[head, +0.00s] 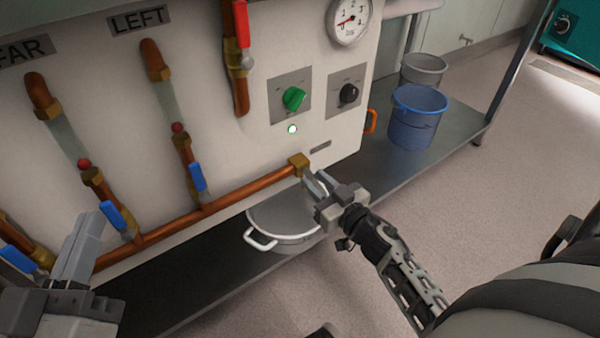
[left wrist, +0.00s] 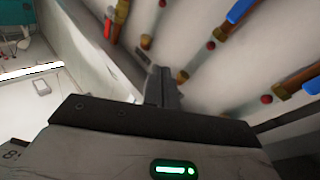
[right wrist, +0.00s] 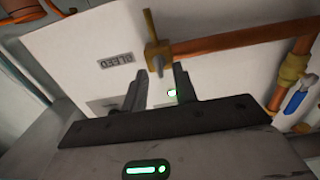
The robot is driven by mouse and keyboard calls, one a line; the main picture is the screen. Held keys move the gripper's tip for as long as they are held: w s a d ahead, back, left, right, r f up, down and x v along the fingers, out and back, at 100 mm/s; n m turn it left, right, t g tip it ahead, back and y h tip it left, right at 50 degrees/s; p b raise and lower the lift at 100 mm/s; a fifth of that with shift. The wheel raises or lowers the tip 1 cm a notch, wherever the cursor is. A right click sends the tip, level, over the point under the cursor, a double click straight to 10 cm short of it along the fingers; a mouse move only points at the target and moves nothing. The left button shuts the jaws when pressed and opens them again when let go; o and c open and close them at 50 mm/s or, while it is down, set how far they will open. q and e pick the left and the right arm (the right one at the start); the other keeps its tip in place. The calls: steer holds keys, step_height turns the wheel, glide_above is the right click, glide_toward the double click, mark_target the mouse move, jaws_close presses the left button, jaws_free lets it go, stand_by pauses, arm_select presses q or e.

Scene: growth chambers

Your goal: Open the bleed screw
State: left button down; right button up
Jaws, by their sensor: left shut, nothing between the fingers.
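The bleed screw is on a brass fitting (head: 299,164) at the right end of the horizontal copper pipe. In the right wrist view the brass fitting (right wrist: 157,50) has a thin stem, near a "BLEED" label (right wrist: 115,58). My right gripper (head: 313,183) is just below and right of the fitting in the head view. Its fingers (right wrist: 159,75) are apart, with the lower stem in line with the gap; I cannot tell if they touch it. My left gripper (head: 92,222) is shut and empty at the lower left, near a blue valve handle (head: 119,216).
A metal pot (head: 285,225) stands on the dark shelf (head: 200,285) beneath the fitting. A blue bucket (head: 415,118) and a grey bucket (head: 424,70) stand further right. The panel carries a green knob (head: 294,98), a black knob (head: 349,93) and a gauge (head: 349,20).

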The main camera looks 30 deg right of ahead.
steer(key=shift+w, duration=0.9)
arm_select(q)
steer(key=shift+w+a+r+m, duration=0.15)
steer(key=shift+w+r+m, duration=0.15)
steer(key=shift+w+r, duration=0.15)
arm_select(e)
steer(key=shift+c, duration=0.2)
steer(key=shift+s, duration=0.1)
jaws_close()
